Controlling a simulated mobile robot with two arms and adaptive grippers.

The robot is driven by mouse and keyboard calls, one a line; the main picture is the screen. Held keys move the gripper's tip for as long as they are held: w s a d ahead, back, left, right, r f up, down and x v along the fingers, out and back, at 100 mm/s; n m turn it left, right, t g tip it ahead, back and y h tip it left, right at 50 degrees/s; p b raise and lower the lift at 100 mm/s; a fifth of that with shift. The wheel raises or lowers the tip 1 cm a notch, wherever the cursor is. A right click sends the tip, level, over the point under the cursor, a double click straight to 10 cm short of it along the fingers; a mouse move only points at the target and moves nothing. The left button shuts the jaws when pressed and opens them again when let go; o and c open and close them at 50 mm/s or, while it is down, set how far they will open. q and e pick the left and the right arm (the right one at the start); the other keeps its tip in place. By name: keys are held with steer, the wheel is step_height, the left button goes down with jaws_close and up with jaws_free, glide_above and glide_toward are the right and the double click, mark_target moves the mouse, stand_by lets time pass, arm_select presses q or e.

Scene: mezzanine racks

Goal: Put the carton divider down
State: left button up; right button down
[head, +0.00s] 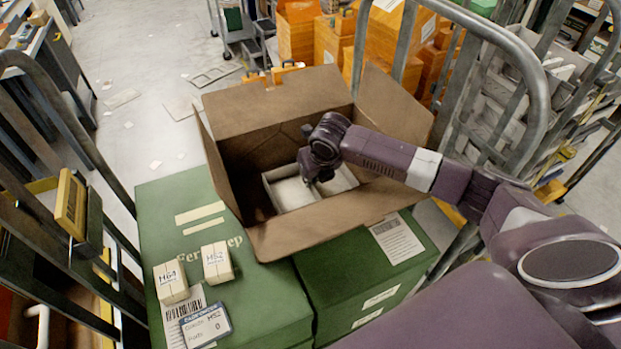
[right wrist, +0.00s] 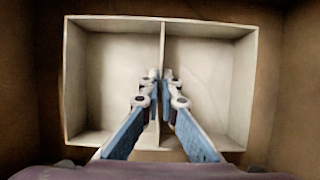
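The carton divider (head: 285,190) is a pale, open tray with a middle wall and two empty compartments. It is inside the open brown cardboard box (head: 270,110). My right gripper (head: 314,178) reaches down into the box over the divider. In the right wrist view, its two fingers (right wrist: 161,78) are closed on either side of the divider's middle wall (right wrist: 162,45), with the wall between the tips. The divider (right wrist: 110,24) looks level there, with brown cardboard around it. I cannot tell whether its underside touches the box floor. My left gripper is not in view.
The box sits on green cartons (head: 190,220) between metal cart rails (head: 540,100). Two small cream boxes (head: 171,282) (head: 217,262) and a label card (head: 206,325) lie on the left green carton. The box flaps stand open around my arm. Orange crates (head: 332,40) stand behind.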

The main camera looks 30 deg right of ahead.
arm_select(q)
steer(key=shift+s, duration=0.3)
arm_select(e)
steer(key=shift+f, duration=0.15)
steer(key=shift+f, duration=0.15)
steer(key=c, duration=2.2)
jaws_free()
steer(key=shift+o, duration=0.2)
steer(key=shift+r, duration=0.5)
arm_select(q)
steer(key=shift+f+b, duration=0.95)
arm_select(e)
steer(key=v, duration=1.1)
steer(key=shift+s+r, duration=0.15)
steer(key=shift+s, duration=0.1)
